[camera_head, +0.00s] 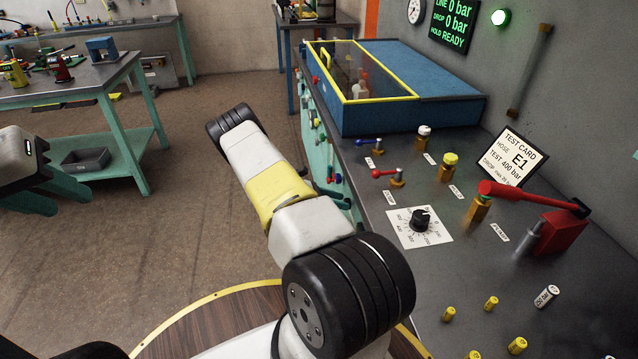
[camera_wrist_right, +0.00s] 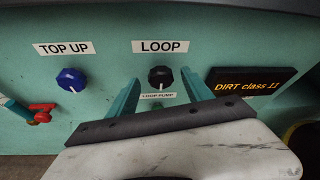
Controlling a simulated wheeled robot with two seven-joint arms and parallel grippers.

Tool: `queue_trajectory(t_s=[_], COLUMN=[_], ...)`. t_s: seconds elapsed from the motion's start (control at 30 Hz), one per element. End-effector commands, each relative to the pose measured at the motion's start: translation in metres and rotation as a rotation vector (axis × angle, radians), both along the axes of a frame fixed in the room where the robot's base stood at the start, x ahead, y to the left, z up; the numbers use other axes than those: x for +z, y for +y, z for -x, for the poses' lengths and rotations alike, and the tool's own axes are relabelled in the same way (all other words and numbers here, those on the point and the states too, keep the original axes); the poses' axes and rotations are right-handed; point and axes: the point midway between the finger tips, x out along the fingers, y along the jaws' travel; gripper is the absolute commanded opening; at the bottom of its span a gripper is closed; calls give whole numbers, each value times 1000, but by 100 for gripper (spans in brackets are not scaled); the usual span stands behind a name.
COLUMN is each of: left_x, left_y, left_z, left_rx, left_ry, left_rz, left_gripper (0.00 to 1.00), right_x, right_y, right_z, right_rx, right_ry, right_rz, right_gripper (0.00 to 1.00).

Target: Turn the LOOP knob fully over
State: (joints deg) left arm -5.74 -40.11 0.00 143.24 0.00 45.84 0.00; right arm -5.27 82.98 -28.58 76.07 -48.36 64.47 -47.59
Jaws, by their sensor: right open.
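The black LOOP knob (camera_wrist_right: 160,77) is on the teal panel in the right wrist view, under the LOOP label (camera_wrist_right: 164,46). Its white mark points down toward the LOOP PUMP label (camera_wrist_right: 158,96). My right gripper (camera_wrist_right: 160,85) is open, with one teal finger on each side of the knob and visible gaps between. I cannot tell how far the tips are from the panel. In the head view the knob is not seen, and my right arm covers part of the bench front. My left gripper (camera_head: 45,198) is open and empty at the left edge, far from the panel.
A blue TOP UP knob (camera_wrist_right: 71,79) is left of the LOOP knob, with a red-handled valve (camera_wrist_right: 40,113) below it. A DIRT class display (camera_wrist_right: 250,86) is close on the right. The bench top (camera_head: 455,285) carries a dial, valves and a red-handled pump.

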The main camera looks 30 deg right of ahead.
Motion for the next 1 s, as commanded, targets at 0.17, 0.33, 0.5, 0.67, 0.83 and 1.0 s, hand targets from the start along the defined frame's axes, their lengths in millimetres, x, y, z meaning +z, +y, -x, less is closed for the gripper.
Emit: queue_trajectory(t_s=[0.17, 0.33, 0.5, 0.67, 0.83, 1.0], left_x=[0, 0, 0, 0, 0, 0], left_y=[0, 0, 0, 0, 0, 0], left_z=[0, 0, 0, 0, 0, 0], left_rx=[0, 0, 0, 0, 0, 0], left_ry=[0, 0, 0, 0, 0, 0], left_rz=[0, 0, 0, 0, 0, 0], left_gripper=[36, 36, 36, 36, 36, 36], right_x=[-6, -7, -7, -7, -7, -6], right_y=[-14, -16, -16, -16, -16, -15], right_z=[6, 7, 7, 7, 7, 7], right_rx=[0, -1, -1, -1, 0, 0], right_ry=[0, -1, -1, -1, -2, -18], right_rz=[-1, -1, -1, -1, 0, 5], right_gripper=[59, 59, 51, 19, 0, 0])
